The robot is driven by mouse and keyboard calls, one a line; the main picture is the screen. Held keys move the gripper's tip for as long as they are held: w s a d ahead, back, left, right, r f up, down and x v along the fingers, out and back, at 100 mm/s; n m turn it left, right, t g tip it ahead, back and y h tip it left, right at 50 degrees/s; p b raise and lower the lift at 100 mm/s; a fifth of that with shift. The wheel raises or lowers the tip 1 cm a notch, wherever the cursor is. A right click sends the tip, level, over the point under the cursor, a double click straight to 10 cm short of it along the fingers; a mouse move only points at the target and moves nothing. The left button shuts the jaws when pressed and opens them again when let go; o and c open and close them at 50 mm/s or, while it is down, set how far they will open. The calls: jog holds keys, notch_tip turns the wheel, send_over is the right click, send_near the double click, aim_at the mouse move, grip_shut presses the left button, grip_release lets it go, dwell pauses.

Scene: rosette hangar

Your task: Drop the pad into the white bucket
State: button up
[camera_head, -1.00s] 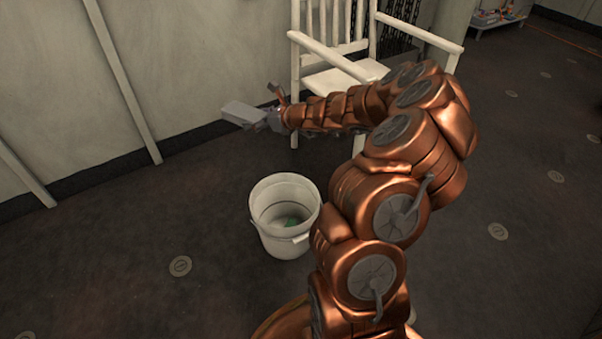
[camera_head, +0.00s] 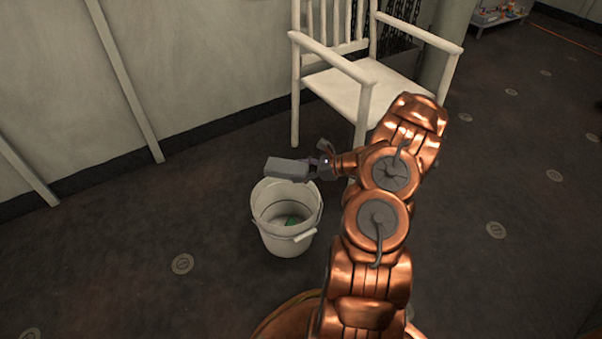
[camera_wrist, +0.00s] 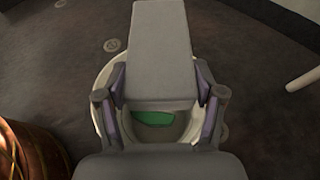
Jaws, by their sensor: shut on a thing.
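The pad (camera_head: 286,168) is a grey flat block. My gripper (camera_head: 315,170) is shut on one end of it and holds it in the air, over the far side of the white bucket (camera_head: 268,236) in the head view. In the wrist view the pad (camera_wrist: 161,50) sticks out between the two fingers of my gripper (camera_wrist: 161,95), with the bucket (camera_wrist: 103,75) below and partly hidden behind it. A green thing (camera_wrist: 155,118) lies inside the bucket; the rest of the inside is partly hidden.
A white chair (camera_head: 350,90) stands behind my gripper, close to my arm. A pale wall (camera_head: 200,60) runs along the back left. The dark floor (camera_head: 120,240) left of the bucket is clear. A low shelf with small things (camera_head: 497,18) is far right.

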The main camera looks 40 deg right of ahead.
jog(key=shift+s+f, duration=0.4)
jog(key=shift+f, duration=0.05)
notch_tip(320, 180, down, 6)
jog(key=b, duration=0.3)
jog(key=shift+b, duration=0.35)
jog(key=o, duration=1.2)
jog(key=shift+c, duration=0.2)
jog(key=shift+r, duration=0.1)
jog(key=v, duration=1.2)
jog(key=shift+w, duration=0.1)
